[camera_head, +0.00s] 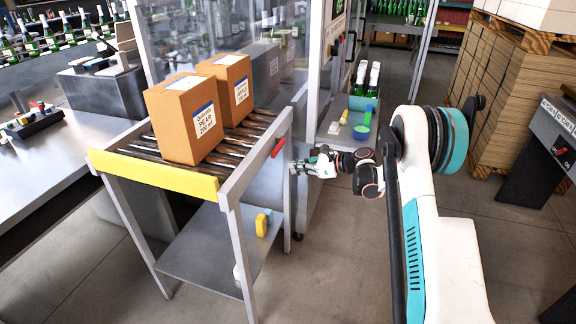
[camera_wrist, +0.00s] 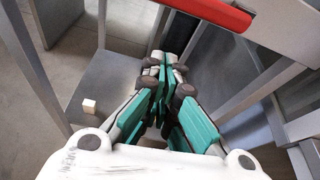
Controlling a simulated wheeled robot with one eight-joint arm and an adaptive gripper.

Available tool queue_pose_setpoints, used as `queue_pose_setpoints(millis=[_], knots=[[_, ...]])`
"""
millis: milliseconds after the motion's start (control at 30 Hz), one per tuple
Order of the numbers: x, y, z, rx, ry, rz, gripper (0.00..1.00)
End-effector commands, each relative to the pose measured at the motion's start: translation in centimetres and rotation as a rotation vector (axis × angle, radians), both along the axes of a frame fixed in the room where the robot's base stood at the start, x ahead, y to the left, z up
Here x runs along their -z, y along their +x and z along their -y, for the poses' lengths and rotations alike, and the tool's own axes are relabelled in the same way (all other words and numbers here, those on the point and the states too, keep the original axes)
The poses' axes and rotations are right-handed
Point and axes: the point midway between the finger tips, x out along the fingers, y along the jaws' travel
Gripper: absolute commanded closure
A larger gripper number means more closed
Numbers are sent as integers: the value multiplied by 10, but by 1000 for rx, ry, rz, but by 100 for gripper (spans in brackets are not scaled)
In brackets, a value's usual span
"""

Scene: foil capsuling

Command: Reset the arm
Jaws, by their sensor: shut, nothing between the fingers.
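My arm reaches in from the right of the head view. My gripper (camera_head: 296,167) is at its end, beside the right side of the roller stand (camera_head: 232,190). In the wrist view my gripper (camera_wrist: 170,62) shows its teal-padded fingers together, with nothing between them. It points down past the stand's frame, and the lower shelf (camera_wrist: 105,75) lies below it. A red handle (camera_wrist: 210,12) on the stand's frame crosses the top of the wrist view, close to the fingers. The red handle also shows in the head view (camera_head: 278,148).
Two cardboard boxes (camera_head: 186,122) (camera_head: 232,88) sit on the rollers. The stand's lower shelf carries a yellow item (camera_head: 262,224) and a white one.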

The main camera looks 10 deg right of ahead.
Motion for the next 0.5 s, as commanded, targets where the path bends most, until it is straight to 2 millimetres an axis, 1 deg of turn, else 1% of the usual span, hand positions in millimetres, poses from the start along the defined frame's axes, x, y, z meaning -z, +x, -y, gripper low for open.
queue_pose_setpoints(millis=[33,133,267,333,367,433,467,500], knots=[[-7,-5,11,3,0,0,100],[-12,-14,25,2,0,0,100],[-19,-19,35,7,5,0,100],[-31,-18,35,24,27,2,100],[-40,-16,33,39,41,2,100],[-69,-9,28,88,97,2,100],[-85,-6,26,114,129,0,100],[-108,-2,22,153,177,-2,100]])
